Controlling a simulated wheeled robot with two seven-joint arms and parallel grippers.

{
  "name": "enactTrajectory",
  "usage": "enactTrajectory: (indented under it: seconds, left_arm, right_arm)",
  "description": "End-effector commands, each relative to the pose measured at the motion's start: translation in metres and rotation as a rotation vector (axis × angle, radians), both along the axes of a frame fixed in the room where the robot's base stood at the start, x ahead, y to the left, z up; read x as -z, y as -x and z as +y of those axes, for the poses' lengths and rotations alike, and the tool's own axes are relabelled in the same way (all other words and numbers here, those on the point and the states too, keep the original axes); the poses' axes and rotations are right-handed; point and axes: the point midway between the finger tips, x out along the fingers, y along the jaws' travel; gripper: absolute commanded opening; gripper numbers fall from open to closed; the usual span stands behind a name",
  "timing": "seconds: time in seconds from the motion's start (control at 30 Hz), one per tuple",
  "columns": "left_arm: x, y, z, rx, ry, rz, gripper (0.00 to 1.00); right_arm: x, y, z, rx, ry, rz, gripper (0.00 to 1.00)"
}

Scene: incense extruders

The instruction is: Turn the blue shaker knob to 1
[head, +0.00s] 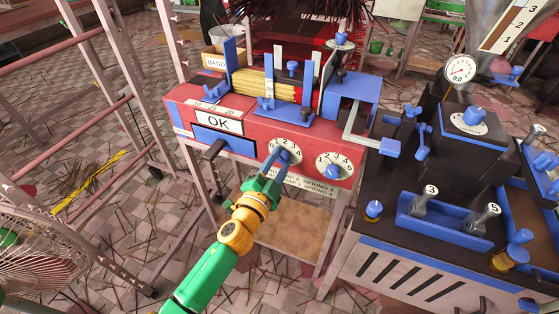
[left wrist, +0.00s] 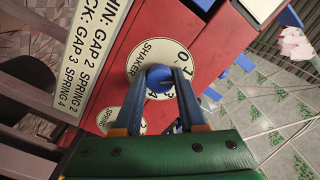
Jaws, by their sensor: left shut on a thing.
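The blue shaker knob (left wrist: 160,78) sits on a round white dial (left wrist: 143,54) marked SHAKER in the left wrist view. In the head view this is the left of two dials (head: 292,145) on the red machine's front. My left gripper (head: 281,157) reaches up to it from below. In the left wrist view its two fingers (left wrist: 161,87) are on either side of the knob, shut on it. Digits show at the dial's edge, partly covered by the fingers. Which number the knob points to cannot be told.
A second dial with a blue knob (head: 332,171) is close to the right. A black-topped cabinet (head: 385,215) stands at the right, a fan (head: 40,255) at the lower left.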

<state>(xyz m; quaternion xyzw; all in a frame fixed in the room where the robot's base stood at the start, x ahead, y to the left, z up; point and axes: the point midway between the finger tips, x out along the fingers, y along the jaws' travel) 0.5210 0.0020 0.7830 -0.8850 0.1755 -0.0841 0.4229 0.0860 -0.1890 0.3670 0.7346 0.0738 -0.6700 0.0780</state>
Motion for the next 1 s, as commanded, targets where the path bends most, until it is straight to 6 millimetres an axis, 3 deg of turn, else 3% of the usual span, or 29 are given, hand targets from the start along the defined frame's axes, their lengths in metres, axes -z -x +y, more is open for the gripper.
enactTrajectory:
  seconds: [0.63, 0.67, 0.73, 1.0]
  left_arm:
    - [0.0010, 0.0001, 0.0002, 0.000, -0.049, -0.017, 0.00]
    - [0.0010, 0.0001, 0.0002, 0.000, -0.049, -0.017, 0.48]
    - [0.0009, 0.0001, 0.0002, -0.001, -0.049, -0.018, 0.67]
    - [0.0004, 0.0002, 0.0001, 0.000, -0.048, -0.018, 0.70]
  right_arm:
    - [-0.0001, 0.0000, 0.0003, 0.000, 0.000, 0.000, 0.50]
    - [-0.0001, 0.0000, 0.0003, 0.000, 0.000, 0.000, 0.50]
    - [-0.0001, 0.0000, 0.0003, 0.000, 0.000, 0.000, 0.50]
    - [-0.0002, 0.0000, 0.0003, 0.000, 0.000, 0.000, 0.50]
